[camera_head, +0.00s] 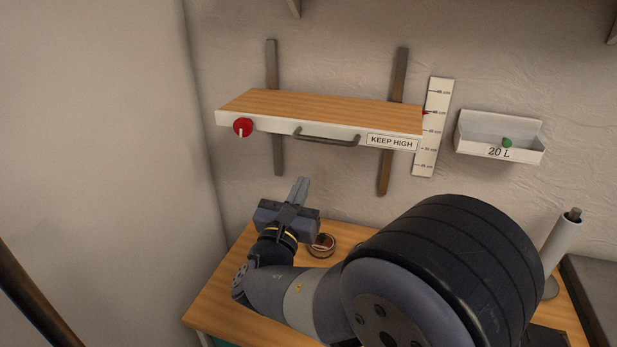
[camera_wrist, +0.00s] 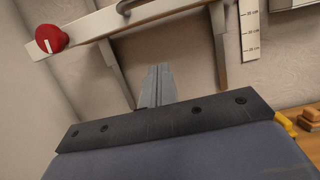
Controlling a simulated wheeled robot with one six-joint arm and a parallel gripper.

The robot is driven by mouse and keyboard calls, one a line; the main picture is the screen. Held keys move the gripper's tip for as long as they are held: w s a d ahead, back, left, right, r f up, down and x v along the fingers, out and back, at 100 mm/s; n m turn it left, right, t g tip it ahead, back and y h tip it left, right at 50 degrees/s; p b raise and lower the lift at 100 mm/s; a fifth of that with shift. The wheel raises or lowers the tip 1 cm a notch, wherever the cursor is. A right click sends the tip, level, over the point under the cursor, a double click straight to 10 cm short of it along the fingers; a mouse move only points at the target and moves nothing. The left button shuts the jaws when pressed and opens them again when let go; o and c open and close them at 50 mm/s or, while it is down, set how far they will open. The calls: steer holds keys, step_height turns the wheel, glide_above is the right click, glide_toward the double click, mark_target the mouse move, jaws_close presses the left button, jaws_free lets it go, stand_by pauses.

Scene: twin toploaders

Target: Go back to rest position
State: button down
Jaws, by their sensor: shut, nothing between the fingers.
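My gripper (camera_head: 301,188) is raised above the left part of the wooden table, in front of the wall and below the wall shelf. Its fingers are together with nothing between them. They also show in the wrist view (camera_wrist: 158,70), pointing up toward the wall. My arm reaches in from the lower right and hides much of the table.
A shelf (camera_head: 320,106) with a red knob (camera_head: 243,127), a handle (camera_head: 327,138) and a "KEEP HIGH" label hangs on two rails. A ruler (camera_head: 434,128) and a white bin (camera_head: 500,137) are to its right. A small round container (camera_head: 321,245) stands on the table (camera_head: 212,304).

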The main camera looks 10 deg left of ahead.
steer(key=v, duration=0.4)
steer(key=shift+b, duration=0.3)
steer(key=shift+w, duration=0.1)
steer(key=w+d+r+p, duration=0.1)
steer(key=w+r+p, duration=0.5)
steer(key=w, duration=0.3)
steer(key=shift+w+d+r+p, duration=0.25)
steer(key=shift+p, duration=0.2)
